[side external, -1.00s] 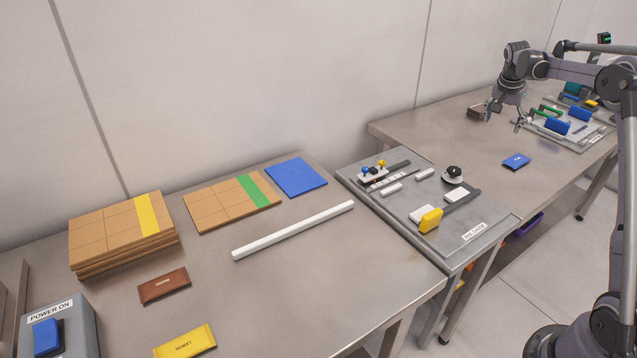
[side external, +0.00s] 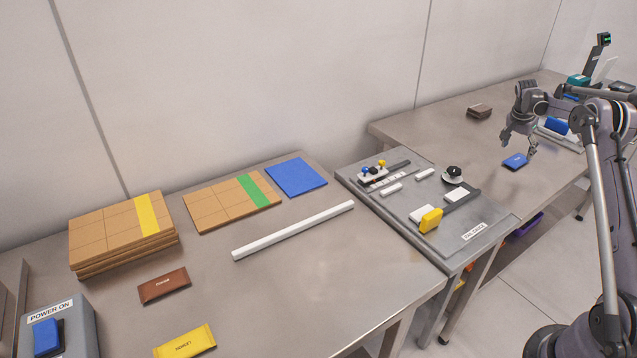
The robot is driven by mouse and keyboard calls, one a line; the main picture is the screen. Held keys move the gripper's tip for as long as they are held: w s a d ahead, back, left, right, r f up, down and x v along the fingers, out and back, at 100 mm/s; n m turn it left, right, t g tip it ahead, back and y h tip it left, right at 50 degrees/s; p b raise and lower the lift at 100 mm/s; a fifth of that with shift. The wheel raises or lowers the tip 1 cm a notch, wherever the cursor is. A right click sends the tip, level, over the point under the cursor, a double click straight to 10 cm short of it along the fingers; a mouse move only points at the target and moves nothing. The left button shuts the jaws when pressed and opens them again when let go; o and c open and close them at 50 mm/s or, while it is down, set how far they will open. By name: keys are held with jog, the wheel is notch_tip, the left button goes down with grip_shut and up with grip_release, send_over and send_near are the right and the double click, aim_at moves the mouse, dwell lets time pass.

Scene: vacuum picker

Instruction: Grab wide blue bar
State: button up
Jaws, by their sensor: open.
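A small flat blue bar (side external: 515,161) with light print lies on the far table at the right. My gripper (side external: 518,147) is just above and behind it in the picture, fingers pointing down. The fingers are apart with nothing seen between them. I cannot tell whether a fingertip touches the bar.
A brown block (side external: 479,111) lies on the far table, left of my gripper. A grey tray with a blue piece (side external: 556,126) is partly hidden behind my arm. A grey fixture plate (side external: 475,232) and the near table with a white rod (side external: 295,230) stand at left.

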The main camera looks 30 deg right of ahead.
aim_at(515, 160)
jog(key=shift+x, duration=2.15)
jog(key=shift+a, duration=0.1)
jog(key=c, duration=1.2)
jog(key=shift+c, duration=0.2)
